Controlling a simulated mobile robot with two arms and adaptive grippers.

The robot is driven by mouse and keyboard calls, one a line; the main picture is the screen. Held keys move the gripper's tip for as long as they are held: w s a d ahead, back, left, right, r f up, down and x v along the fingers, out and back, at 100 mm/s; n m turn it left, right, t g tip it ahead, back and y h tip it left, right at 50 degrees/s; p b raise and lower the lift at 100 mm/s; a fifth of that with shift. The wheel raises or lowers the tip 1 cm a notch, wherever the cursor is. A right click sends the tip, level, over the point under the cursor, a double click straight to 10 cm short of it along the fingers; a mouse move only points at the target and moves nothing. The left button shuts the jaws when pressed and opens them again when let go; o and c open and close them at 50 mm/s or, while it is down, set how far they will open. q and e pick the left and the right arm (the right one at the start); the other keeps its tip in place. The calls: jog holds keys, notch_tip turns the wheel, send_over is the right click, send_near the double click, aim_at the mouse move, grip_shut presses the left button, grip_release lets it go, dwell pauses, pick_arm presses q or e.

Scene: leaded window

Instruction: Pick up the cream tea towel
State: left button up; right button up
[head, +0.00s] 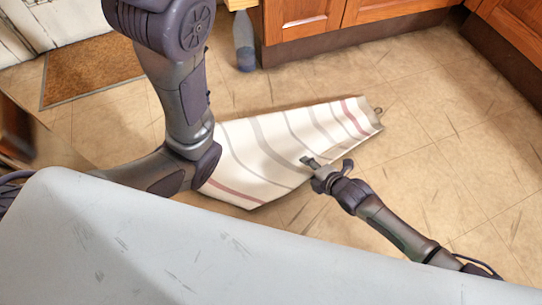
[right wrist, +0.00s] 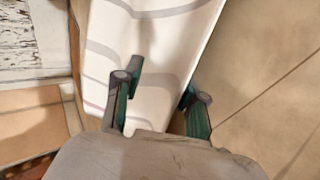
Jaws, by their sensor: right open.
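The cream tea towel (head: 262,148) has grey and dull red stripes and a small loop at its far right corner. It appears spread out over the tiled floor, with part of its left side hidden behind my left arm. My right gripper (head: 326,166) is open at the towel's near right edge. In the right wrist view the towel (right wrist: 150,50) shows beyond and between the parted fingers of the right gripper (right wrist: 162,92), with its edge close to the right finger. I cannot tell whether the fingers touch it. My left gripper is not in view.
Wooden cabinets (head: 305,18) stand along the back, with a bluish bottle (head: 244,42) on the floor beside them. A brown doormat (head: 92,70) lies at the upper left by a worn white door (head: 50,18). The tiled floor (head: 450,130) on the right is clear.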

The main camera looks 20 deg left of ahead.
jog(key=shift+w, duration=0.1)
jog(key=shift+c, duration=0.3)
grip_shut()
jog(key=shift+r, duration=0.15)
